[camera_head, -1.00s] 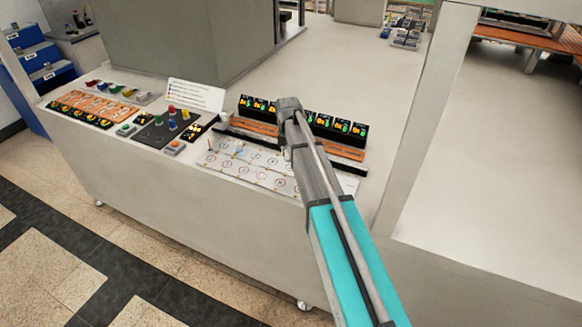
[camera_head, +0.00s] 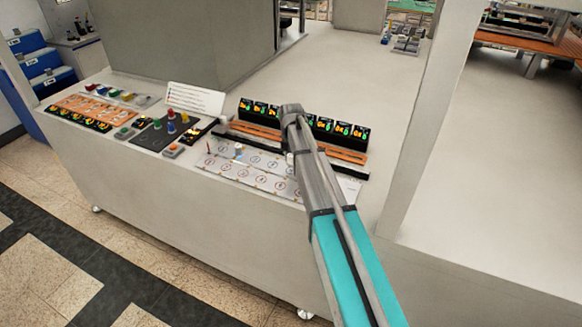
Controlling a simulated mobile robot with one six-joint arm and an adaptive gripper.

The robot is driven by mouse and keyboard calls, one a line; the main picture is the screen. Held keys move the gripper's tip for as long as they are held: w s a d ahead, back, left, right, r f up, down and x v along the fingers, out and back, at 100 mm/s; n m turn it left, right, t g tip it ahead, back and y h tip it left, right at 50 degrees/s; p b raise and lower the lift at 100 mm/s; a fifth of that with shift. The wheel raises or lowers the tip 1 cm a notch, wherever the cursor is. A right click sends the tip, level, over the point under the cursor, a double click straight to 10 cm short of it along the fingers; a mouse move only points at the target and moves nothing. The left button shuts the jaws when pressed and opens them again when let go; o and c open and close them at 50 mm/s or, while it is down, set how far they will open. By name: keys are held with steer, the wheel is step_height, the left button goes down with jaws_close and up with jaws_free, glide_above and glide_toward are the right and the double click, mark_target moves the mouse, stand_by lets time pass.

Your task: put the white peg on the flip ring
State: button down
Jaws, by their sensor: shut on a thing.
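A small white peg (camera_head: 238,149) stands upright at the back left of a white board (camera_head: 222,171) printed with several numbered rings. The ring labels are too small to read, so I cannot tell which is the flip ring. My arm reaches over the right part of the board and covers some of its rings. My gripper (camera_head: 290,158) is down behind my forearm, with only a small pale part showing at its left edge. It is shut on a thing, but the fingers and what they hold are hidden.
A thin red piece (camera_head: 208,147) stands left of the white peg. Behind the board are an orange strip (camera_head: 252,130) and a row of black boxes with lit digits (camera_head: 259,107). A dark panel with coloured buttons (camera_head: 157,137) lies left.

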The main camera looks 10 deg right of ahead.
mark_target(291, 165)
steer(key=shift+f+b, duration=1.15)
steer(key=shift+f, duration=0.35)
steer(key=shift+f, duration=0.15)
steer(key=shift+c, duration=2)
jaws_free()
steer(key=shift+r, duration=0.25)
step_height(291, 165, up, 12)
steer(key=p, duration=1.2)
steer(key=shift+s, duration=0.2)
